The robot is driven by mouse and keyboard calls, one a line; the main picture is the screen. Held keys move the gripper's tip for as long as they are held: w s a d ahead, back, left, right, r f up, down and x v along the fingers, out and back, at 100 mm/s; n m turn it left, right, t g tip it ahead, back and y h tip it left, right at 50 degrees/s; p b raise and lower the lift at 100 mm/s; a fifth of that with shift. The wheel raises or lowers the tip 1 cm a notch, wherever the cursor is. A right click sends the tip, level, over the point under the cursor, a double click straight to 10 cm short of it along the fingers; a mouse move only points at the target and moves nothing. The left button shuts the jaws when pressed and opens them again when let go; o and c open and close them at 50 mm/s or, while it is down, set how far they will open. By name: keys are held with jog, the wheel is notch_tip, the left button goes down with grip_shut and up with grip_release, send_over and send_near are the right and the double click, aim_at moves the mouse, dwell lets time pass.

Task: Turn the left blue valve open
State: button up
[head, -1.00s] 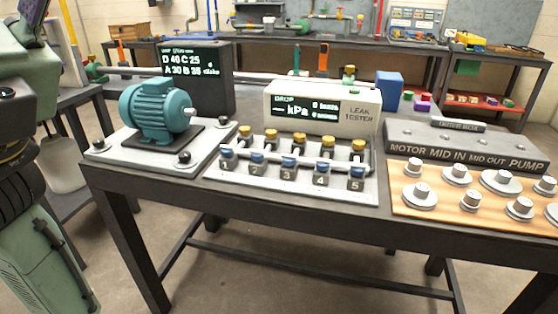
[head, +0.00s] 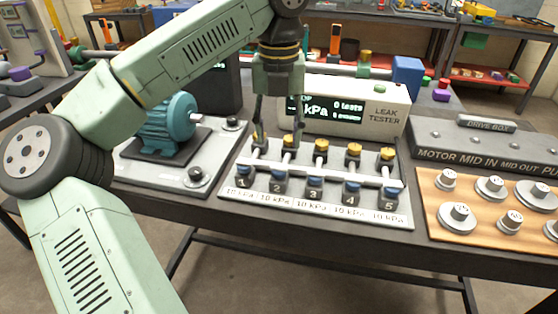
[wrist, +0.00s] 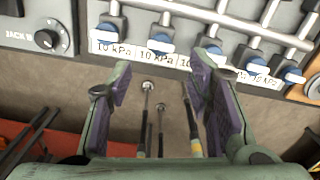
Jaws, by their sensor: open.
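The left blue valve (head: 247,174), marked 1, is the leftmost in a front row of several blue valves on the grey valve panel (head: 230,191). In the wrist view the left blue valve (wrist: 109,30) is at the upper left, ahead of my fingertips. My gripper (head: 272,143) points down over the left end of the panel, by the yellow-capped rear fittings and behind the front row. Its fingers are apart and hold nothing. In the wrist view my gripper (wrist: 161,68) shows two purple-lined fingers spread wide. I cannot tell whether a finger touches a fitting.
The leak tester (head: 345,105) stands behind the panel. A teal motor (head: 172,128) sits on a plate to the left. Round grey weights (head: 457,217) stand on a wooden board to the right. A blue box (head: 407,77) is behind the leak tester's right end.

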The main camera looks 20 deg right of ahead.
aim_at(279, 170)
notch_tip(279, 170, down, 8)
jog(key=shift+f+p, duration=0.25)
jog(key=shift+p, duration=0.3)
jog(key=shift+c, duration=0.5)
grip_shut()
